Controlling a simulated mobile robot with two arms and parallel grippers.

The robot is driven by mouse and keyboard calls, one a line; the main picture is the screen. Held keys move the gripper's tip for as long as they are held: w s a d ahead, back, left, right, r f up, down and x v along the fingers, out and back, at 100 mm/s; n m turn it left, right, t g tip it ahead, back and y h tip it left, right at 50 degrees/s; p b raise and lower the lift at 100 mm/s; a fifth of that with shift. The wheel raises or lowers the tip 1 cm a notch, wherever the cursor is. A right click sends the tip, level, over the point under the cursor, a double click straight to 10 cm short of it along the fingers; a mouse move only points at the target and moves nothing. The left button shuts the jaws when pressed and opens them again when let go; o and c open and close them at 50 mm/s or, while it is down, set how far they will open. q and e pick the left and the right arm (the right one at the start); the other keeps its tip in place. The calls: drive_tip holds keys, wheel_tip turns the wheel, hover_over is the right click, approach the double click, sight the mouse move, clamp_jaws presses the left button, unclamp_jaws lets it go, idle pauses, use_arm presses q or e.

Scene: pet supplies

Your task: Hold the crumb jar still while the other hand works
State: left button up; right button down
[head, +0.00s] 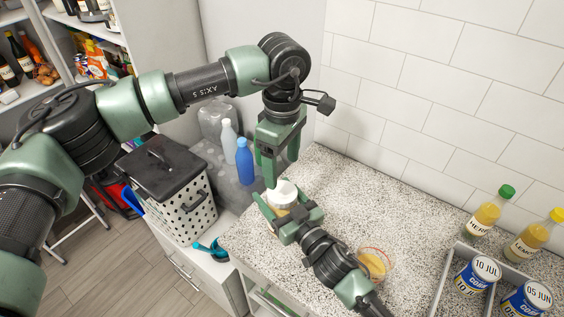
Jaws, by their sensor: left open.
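The crumb jar (283,191) stands on the speckled counter near its left edge, with a white top and tan contents partly showing. My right gripper (281,204) reaches in from the lower right, with a finger on each side of the jar, and appears shut on its body. My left gripper (280,170) points down from above, open, with its fingertips close to the jar's top. Whether they touch the top cannot be told. The jar's lower front is hidden by my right gripper.
A glass bowl (375,264) with orange-brown contents sits right of my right wrist. A grey tray (443,279) with dated blue tins is at the lower right, near yellow bottles (485,218). A blue bottle (244,161) and a dotted bin (190,213) stand left. A tiled wall rises behind.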

sight(282, 192)
use_arm(q)
drive_tip(key=m, duration=0.7)
drive_tip(key=shift+m, duration=0.3)
drive_tip(key=m, duration=0.6)
drive_tip(key=shift+f+m, duration=0.1)
drive_tip(key=shift+m, duration=0.2)
drive_tip(key=shift+f, duration=3.95)
drive_tip(key=c, duration=1.3)
drive_tip(key=n, duration=0.9)
drive_tip(key=shift+a, duration=0.1)
drive_tip(key=n, duration=0.5)
drive_tip(key=shift+r, duration=0.1)
drive_tip(key=n, duration=0.6)
